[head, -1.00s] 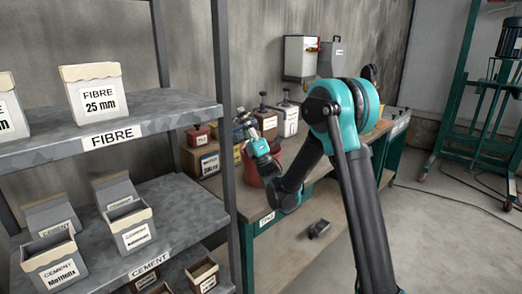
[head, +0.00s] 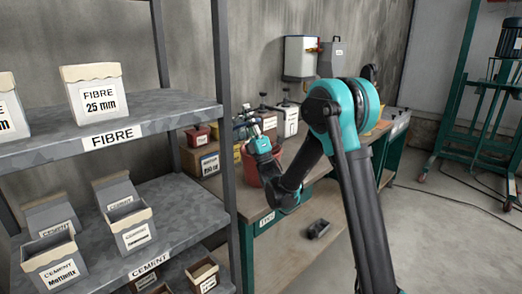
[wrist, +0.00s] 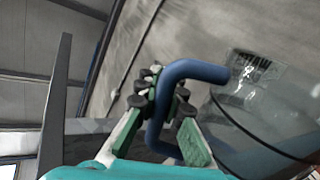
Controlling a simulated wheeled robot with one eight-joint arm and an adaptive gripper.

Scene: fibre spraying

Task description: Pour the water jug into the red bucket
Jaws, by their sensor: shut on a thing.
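The water jug shows in the wrist view as a clear body (wrist: 265,105) with a thick blue handle (wrist: 195,70). My gripper (wrist: 160,108) is shut on that handle, its green-padded fingers on either side. The jug looks tilted relative to the wrist camera; its water level cannot be told. In the head view my gripper (head: 246,128) is small, above the workbench, and the jug is hard to make out there. The red bucket (head: 250,173) stands on the bench just below my gripper, partly hidden by my arm. Its inside is not visible.
A grey shelf rack (head: 170,105) with fibre and cement boxes stands close on the left. Labelled boxes (head: 207,162) and white canisters (head: 287,118) crowd the bench's back. A green frame stand (head: 475,110) is at right; the floor before it is mostly clear.

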